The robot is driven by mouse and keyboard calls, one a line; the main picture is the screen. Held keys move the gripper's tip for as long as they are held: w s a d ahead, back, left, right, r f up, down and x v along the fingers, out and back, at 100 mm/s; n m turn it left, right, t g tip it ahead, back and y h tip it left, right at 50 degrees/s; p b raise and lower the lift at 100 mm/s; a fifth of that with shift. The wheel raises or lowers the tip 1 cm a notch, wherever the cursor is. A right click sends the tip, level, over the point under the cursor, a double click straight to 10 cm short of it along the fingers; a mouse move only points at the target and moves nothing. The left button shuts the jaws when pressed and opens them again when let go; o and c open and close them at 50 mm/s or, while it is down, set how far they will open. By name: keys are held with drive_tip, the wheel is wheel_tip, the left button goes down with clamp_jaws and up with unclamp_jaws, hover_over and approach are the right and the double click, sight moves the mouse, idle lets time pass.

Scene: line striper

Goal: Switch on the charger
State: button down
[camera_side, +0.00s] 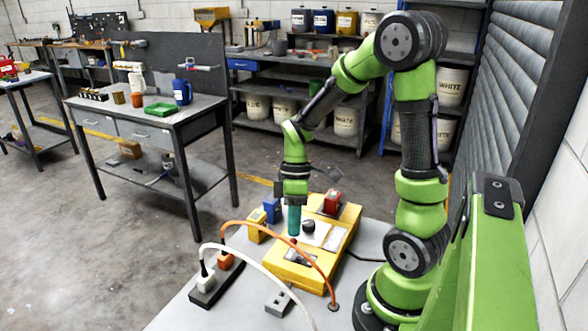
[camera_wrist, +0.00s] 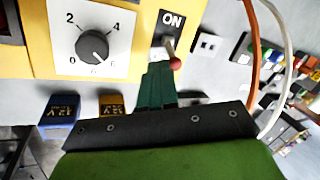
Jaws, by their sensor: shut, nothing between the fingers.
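The charger is a yellow box (camera_side: 290,272) on the grey table, with a dark knob (camera_side: 308,227). In the wrist view the knob (camera_wrist: 92,47) sits on a white numbered panel. Beside it is a toggle switch with a red ball tip (camera_wrist: 175,62); the tip lies on the side away from the ON label (camera_wrist: 171,19). My gripper (camera_side: 294,233) points down over the charger. In the wrist view my gripper's green fingers (camera_wrist: 158,72) are shut and empty, close beside the red tip. I cannot tell whether they touch it.
A blue battery (camera_side: 271,209) and a yellow one (camera_side: 256,223) stand behind the charger's left side. A red block (camera_side: 332,202) is at its far end. A power strip (camera_side: 207,291) holds plugs with orange (camera_side: 278,240) and white cables arching nearby.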

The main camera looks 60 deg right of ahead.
drive_tip(key=shift+s+r, duration=0.15)
drive_tip(key=shift+s, duration=0.3)
drive_tip(key=shift+s+r, duration=0.1)
drive_tip(key=shift+s, duration=1.45)
drive_tip(key=shift+w+r, duration=0.1)
drive_tip(key=shift+r, duration=0.7)
